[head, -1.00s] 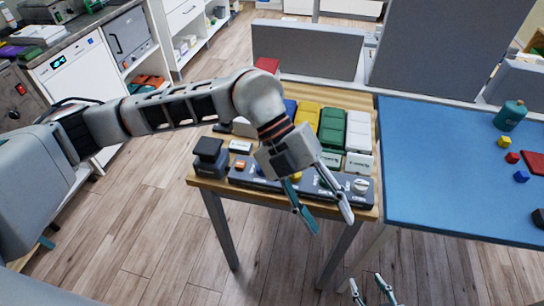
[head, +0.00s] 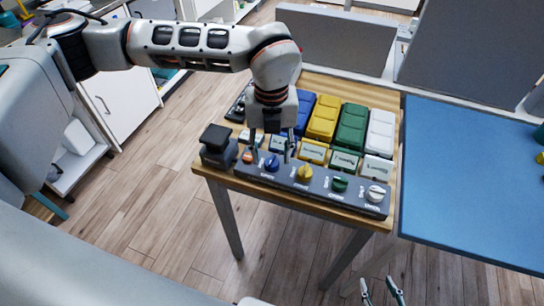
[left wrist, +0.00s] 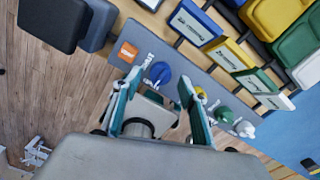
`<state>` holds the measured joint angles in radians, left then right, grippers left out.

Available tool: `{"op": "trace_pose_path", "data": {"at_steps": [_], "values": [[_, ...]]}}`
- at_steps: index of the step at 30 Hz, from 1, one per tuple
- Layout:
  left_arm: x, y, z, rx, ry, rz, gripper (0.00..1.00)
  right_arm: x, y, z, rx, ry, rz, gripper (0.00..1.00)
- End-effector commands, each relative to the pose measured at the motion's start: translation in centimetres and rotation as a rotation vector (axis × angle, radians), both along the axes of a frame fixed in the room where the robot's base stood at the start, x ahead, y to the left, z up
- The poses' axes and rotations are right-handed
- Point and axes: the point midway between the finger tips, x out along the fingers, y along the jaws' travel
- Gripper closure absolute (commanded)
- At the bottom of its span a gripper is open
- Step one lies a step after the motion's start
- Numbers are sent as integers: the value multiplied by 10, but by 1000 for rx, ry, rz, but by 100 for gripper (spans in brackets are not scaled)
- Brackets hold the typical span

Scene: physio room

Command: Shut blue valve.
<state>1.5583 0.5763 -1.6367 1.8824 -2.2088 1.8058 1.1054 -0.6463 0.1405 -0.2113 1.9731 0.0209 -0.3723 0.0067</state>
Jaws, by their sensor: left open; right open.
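The blue valve (head: 271,164) is a small round blue knob on the dark grey panel (head: 320,192) along the table's front edge. It also shows in the left wrist view (left wrist: 159,73), between and just beyond my fingertips. My left gripper (head: 272,152) points down over the panel at the blue knob, open, with one finger on either side. I cannot tell whether it touches the knob. My right gripper (head: 383,290) is open and empty, low at the bottom edge, away from the panel.
A black block (head: 217,144) stands at the panel's left end. Coloured boxes with label plates stand behind.

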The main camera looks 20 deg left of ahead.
Motion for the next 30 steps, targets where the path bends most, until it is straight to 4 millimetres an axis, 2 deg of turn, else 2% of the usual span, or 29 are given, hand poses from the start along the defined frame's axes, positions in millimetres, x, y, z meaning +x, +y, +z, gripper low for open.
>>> {"op": "trace_pose_path", "data": {"at_steps": [6,15,19,20,30], "values": [[0,0,-19,0,0,-1,58,0,0,-1,-3,1,0,58],[0,0,-21,-1,0,-1,58,0,-1,-1,-3,0,-1,58],[0,0,-21,-1,0,-1,91,1,-1,0,-3,-1,-1,58],[0,0,-21,-1,0,-1,96,1,-1,0,-3,-1,-1,58],[0,0,-21,-1,0,-28,96,2,-1,2,-3,-4,-2,58]]}}
